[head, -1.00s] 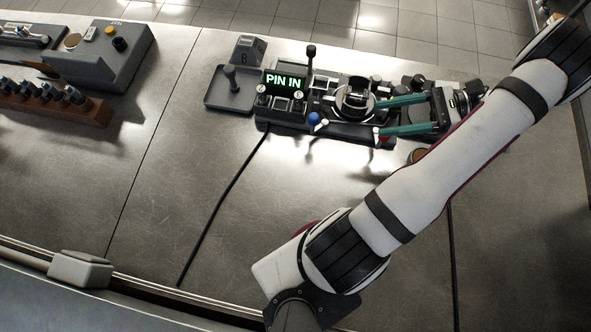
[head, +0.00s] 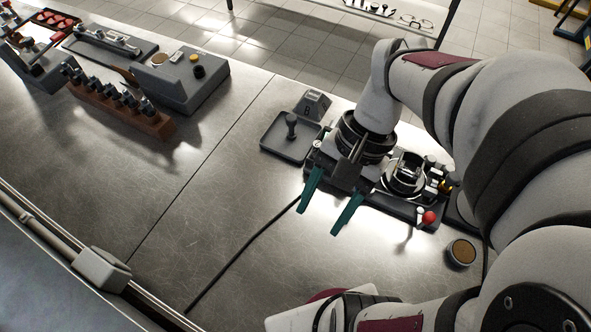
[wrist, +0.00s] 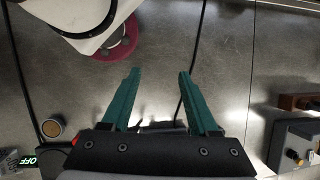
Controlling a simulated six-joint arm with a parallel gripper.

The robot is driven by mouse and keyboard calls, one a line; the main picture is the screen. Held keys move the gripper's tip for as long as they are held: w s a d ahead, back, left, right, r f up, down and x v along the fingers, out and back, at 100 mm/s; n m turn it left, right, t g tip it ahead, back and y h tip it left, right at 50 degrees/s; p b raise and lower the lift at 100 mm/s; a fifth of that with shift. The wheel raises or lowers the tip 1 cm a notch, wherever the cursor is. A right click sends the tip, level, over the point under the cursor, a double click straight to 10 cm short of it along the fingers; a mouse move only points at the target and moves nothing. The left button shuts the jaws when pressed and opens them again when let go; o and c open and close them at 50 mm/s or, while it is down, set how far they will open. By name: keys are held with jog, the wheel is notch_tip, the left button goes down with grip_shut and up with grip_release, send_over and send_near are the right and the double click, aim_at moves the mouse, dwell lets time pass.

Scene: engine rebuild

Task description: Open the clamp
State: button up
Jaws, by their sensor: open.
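My gripper (head: 331,212) hangs over the left part of the dark clamp fixture (head: 400,207), its two teal fingers apart and empty, pointing toward the front edge of the bench. In the wrist view the fingers (wrist: 157,88) also stand apart over bare bench. The fixture holds a round metal ring part (head: 406,174). A red ball knob (head: 429,217) with a white part beside it shows at its front right. My gripper hides the fixture's left side, its sign and its blue knob. I cannot tell the clamp's state.
A grey tray with a post (head: 290,128) stands left of the fixture. A round brown-topped cup (head: 460,252) stands to its front right. A wooden rack (head: 118,108) and a grey control box (head: 184,80) are further left. The front middle of the bench is clear apart from a cable.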

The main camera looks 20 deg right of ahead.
jog(key=s+a+n+h, duration=0.1)
jog(key=s+a+n+t, duration=0.1)
jog(key=n, duration=0.1)
jog(key=s+a+n+t+h, duration=0.1)
jog(key=s+a, duration=0.1)
jog(key=shift+a+f+h, duration=0.1)
jog(key=shift+f+h, duration=0.2)
jog(key=shift+f, duration=0.1)
